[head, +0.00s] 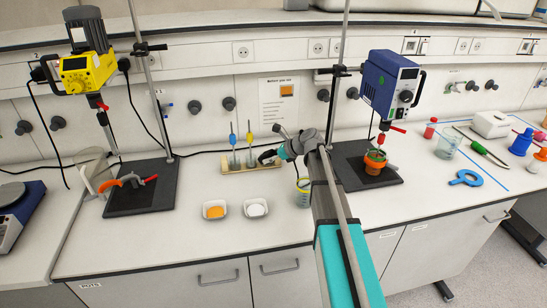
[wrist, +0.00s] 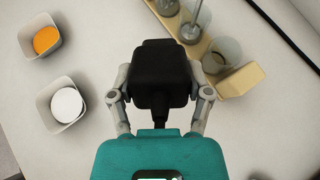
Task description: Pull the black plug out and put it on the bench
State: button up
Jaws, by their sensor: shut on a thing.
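The black plug (wrist: 160,72) is between the two fingers of my gripper (wrist: 160,88), which is shut on it. Its dark cord runs back toward my palm in the wrist view. In the head view my gripper (head: 277,154) is over the bench (head: 190,240), at the right end of the wooden rack, and the dark plug (head: 266,156) shows at its tip. The plug is out of any wall socket. I cannot tell whether it touches the bench or rack or is held just above.
The wooden rack (head: 238,168) with glass tubes stands close by; it also shows in the wrist view (wrist: 240,80). Two white dishes, with orange (head: 214,210) and white (head: 256,208) contents, stand in front. A beaker (head: 303,192) is right beside my arm. Bench between dishes and rack is clear.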

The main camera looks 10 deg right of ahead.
jog(key=shift+f, duration=0.1)
notch_tip(320, 180, down, 6)
jog(key=b, duration=0.6)
jog(key=shift+f, duration=0.2)
jog(key=shift+b, duration=0.3)
jog(key=o, duration=1.3)
jog(key=shift+o, duration=0.2)
